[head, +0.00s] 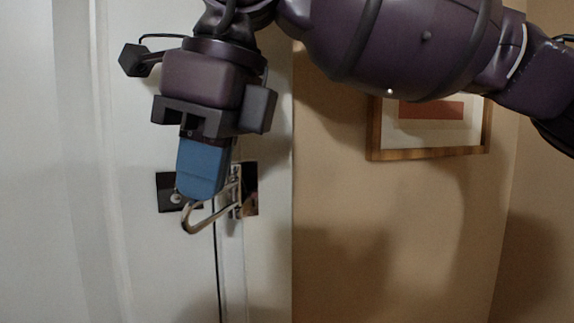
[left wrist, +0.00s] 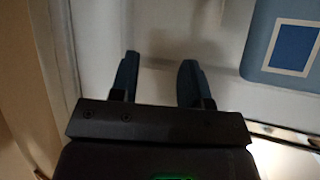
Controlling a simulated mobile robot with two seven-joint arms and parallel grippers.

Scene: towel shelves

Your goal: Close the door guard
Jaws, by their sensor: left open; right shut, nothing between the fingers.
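The door guard's metal loop (head: 203,217) sticks out from its dark mounting plate (head: 250,188) on the door frame. A second dark plate with a round knob (head: 175,198) is on the white door (head: 85,230), to the left of the gap. My right gripper (head: 202,198) is shut and empty, its blue fingers pointing down at the loop and overlapping it in the head view. I cannot tell whether they touch it. My left gripper (left wrist: 157,75) is open and empty in the left wrist view, away from the guard, which is not visible there.
A tan wall (head: 400,230) with a framed picture (head: 430,130) is right of the door. The left wrist view shows a pale surface and a blue panel with a white-bordered square (left wrist: 296,46) near the left gripper.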

